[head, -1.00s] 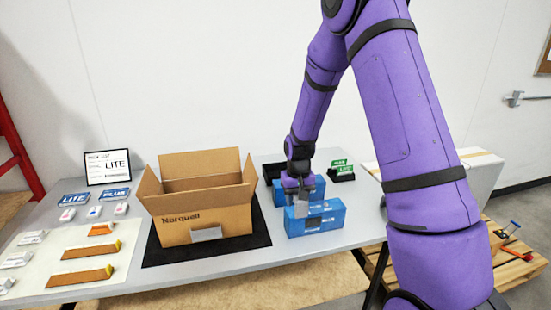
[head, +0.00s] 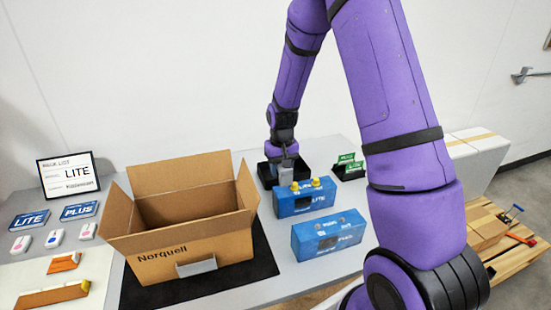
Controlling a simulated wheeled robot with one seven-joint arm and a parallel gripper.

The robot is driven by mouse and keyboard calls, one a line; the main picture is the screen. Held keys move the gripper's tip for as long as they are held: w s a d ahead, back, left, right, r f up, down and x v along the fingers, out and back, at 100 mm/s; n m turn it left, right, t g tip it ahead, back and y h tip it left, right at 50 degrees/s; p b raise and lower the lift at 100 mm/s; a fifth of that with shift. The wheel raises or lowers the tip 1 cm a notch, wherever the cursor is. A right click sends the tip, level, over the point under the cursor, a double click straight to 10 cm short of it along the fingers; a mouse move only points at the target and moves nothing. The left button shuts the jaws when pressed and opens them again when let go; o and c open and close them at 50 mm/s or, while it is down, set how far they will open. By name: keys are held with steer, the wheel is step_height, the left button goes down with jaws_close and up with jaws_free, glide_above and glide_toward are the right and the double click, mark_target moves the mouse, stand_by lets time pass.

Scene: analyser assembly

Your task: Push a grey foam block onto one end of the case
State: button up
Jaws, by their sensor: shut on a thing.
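My gripper (head: 286,158) points down at the back of the table, behind the left end of the blue LITE case (head: 312,202). It is shut on a small grey block (head: 286,177), which looks like the grey foam block; its lower edge is close to the case, and I cannot tell whether they touch. The LITE case has yellow knobs on top. A second blue case, marked PLUS (head: 322,243), with grey knobs, stands in front of it. No foam shows on the visible end of either case.
An open Norquell carton (head: 160,255) stands on a black mat (head: 262,255) to the left. A black tray (head: 264,175) lies behind the LITE case, partly hidden by my gripper. Green cards (head: 347,158) stand in a black holder to the right. A sign (head: 68,174) stands far left.

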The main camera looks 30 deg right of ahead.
mark_target(281, 191)
steer(key=shift+w+f, duration=0.15)
steer(key=shift+f, duration=2.6)
steer(key=shift+f, duration=1.35)
stand_by(0.7)
steer(key=o, duration=1)
steer(key=shift+r, duration=3.55)
